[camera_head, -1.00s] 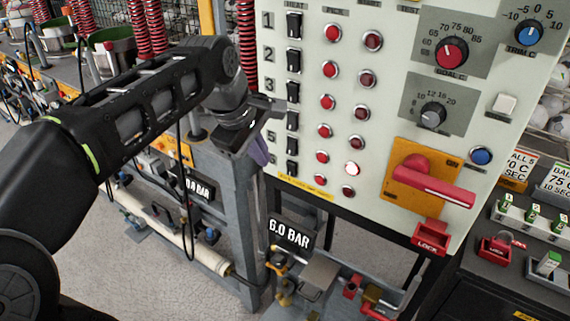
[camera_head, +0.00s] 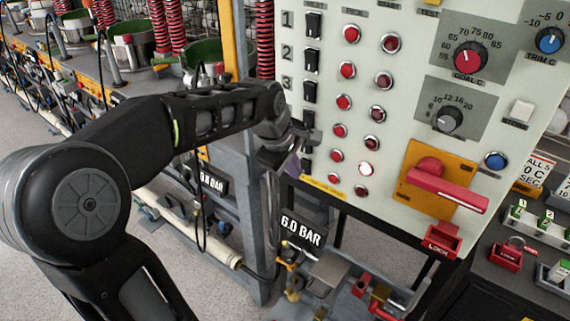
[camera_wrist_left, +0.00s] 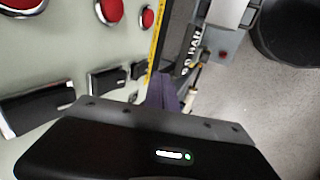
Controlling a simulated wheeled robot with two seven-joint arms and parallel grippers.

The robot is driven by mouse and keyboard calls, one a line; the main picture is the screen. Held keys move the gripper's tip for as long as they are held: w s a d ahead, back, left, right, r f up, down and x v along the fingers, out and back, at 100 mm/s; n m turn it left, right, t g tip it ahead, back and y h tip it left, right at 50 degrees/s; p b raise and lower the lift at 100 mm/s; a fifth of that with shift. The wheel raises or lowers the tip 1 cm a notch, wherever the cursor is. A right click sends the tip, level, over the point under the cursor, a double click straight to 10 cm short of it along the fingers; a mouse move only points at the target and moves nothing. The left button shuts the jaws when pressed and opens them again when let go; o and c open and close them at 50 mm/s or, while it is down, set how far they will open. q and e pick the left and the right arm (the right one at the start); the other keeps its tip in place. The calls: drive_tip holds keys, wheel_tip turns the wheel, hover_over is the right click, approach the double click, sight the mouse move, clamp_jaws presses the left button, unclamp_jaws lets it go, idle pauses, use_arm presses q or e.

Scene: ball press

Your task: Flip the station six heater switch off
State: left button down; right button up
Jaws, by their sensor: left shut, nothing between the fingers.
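The pale control panel (camera_head: 420,65) has a column of black rocker switches. The bottom, sixth switch (camera_head: 307,166) is partly covered by my left gripper (camera_head: 297,158) in the head view. In the left wrist view the sixth switch (camera_wrist_left: 138,70) appears as the small black one nearest the yellow strip, just left of the purple fingers (camera_wrist_left: 163,92). My left gripper is shut and empty, close to the lower switches; I cannot tell whether it touches one. The sixth switch's rocker position is too small to tell. My right gripper is out of view.
Red lamps and buttons (camera_head: 340,130) stand right of the switches; one fifth-row lamp (camera_head: 367,169) glows brightly. A red handle (camera_head: 447,190) sticks out on the right. A grey post (camera_head: 256,215) and a 6.0 BAR sign (camera_head: 301,231) stand below.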

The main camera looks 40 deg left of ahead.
sight(304, 166)
use_arm(q)
drive_tip(key=shift+w+r, duration=0.15)
drive_tip(key=shift+w, duration=0.75)
drive_tip(key=shift+w+r, duration=0.15)
drive_tip(key=shift+w, duration=0.2)
drive_tip(key=shift+r+p, duration=0.75)
drive_tip(key=shift+r, duration=0.05)
drive_tip(key=shift+s+a, duration=0.1)
